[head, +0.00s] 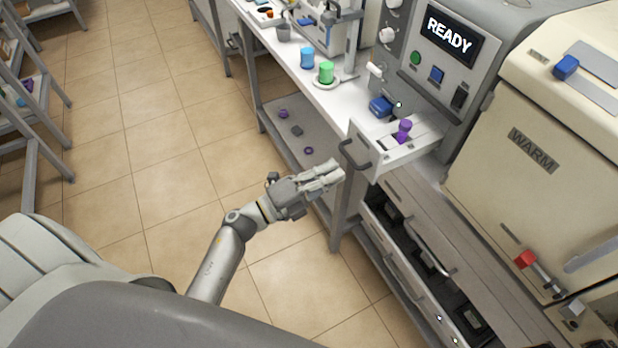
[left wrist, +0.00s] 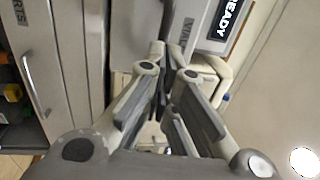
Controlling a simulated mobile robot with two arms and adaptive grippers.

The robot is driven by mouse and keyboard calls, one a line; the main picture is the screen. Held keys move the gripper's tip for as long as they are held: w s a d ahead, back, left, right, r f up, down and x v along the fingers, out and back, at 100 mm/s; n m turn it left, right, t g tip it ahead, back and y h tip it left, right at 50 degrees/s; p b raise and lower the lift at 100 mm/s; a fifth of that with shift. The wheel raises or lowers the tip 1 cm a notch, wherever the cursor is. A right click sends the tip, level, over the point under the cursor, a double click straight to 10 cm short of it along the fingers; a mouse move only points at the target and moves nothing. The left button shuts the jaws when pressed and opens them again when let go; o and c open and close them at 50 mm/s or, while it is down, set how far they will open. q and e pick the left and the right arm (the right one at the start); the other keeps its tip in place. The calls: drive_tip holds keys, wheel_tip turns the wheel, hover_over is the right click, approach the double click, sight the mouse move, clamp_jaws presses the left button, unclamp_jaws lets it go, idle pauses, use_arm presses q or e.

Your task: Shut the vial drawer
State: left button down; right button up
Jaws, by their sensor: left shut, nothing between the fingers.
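The vial drawer (head: 398,147) is pulled out of the machine with the READY display in the head view. A purple vial (head: 403,131) stands upright in it. Its front has a dark curved handle (head: 352,158). My left gripper (head: 338,172) is shut and empty, its fingertips close to the drawer front, just below and left of the handle. In the left wrist view the shut fingers (left wrist: 171,48) point at a grey front with a label, partly hidden by the fingers. I cannot tell whether they touch it. My right gripper is not in view.
Below the bench, another drawer (head: 400,250) with dark contents stands open. A green vial (head: 326,72) and a blue vial (head: 307,57) stand on the white bench. A cream cabinet marked WARM (head: 530,150) is at right.

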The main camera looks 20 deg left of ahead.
sight(409, 137)
use_arm(q)
drive_tip(key=shift+x, duration=1.15)
drive_tip(key=f+b+x, duration=0.1)
drive_tip(key=x, duration=0.5)
drive_tip(key=f+b+x, duration=0.1)
drive_tip(key=b+x, duration=0.1)
drive_tip(key=x, duration=0.4)
drive_tip(key=f+b+x, duration=0.1)
drive_tip(key=b+x, duration=0.1)
drive_tip(key=x, duration=0.4)
drive_tip(key=shift+w+d+f, duration=0.1)
drive_tip(key=shift+w+d, duration=0.3)
drive_tip(key=shift+d, duration=0.15)
drive_tip(key=shift+w+d, duration=0.15)
drive_tip(key=shift+w, duration=0.05)
drive_tip(key=shift+r, duration=0.25)
drive_tip(key=shift+r, duration=0.1)
